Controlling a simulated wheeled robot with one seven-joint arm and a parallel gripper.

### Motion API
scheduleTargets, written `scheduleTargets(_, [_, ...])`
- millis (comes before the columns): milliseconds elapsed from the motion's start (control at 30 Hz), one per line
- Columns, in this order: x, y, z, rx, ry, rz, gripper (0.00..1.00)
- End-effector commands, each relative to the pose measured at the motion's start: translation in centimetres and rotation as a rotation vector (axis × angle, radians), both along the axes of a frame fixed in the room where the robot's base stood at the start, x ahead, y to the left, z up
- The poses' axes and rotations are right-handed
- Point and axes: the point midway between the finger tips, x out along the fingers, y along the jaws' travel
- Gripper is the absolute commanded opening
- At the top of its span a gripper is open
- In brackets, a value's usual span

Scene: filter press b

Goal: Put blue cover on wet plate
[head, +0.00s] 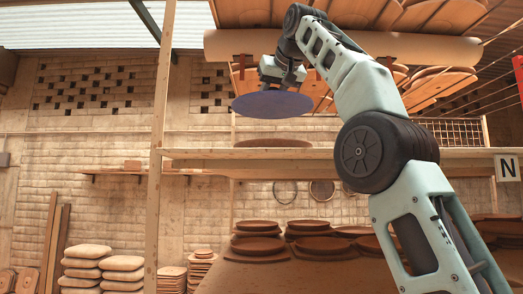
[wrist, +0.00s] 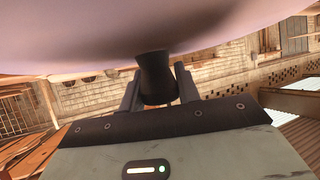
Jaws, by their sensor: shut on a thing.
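The blue cover (head: 272,104) is a flat, dark blue disc, held roughly level in the air. My gripper (head: 283,80) is above it and shut on its knob. In the wrist view the cover (wrist: 150,25) fills the top as a pale lilac surface, and its dark knob (wrist: 154,78) sits between my two fingers. A round brown plate (head: 272,142) lies on the upper wooden shelf, below the cover with a clear gap between them. Whether this plate is wet I cannot tell.
The upper shelf board (head: 330,153) runs across the middle, with a wooden post (head: 160,150) at left. A thick roll (head: 400,48) and stacked boards hang above. Several brown plates (head: 258,245) lie on a lower table. An N sign (head: 508,168) is at right.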

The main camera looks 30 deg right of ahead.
Motion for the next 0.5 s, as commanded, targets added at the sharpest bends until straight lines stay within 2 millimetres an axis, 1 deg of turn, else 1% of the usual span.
scheduleTargets(100, [-0.3,0.0,0.2,0.0,-0.002,-0.001,0.04])
scheduleTargets(267, [-0.2,0.0,-0.3,-0.001,0.0,0.0,0.04])
scheduleTargets(500, [-0.3,0.0,-1.9,0.0,0.0,-0.001,0.04])
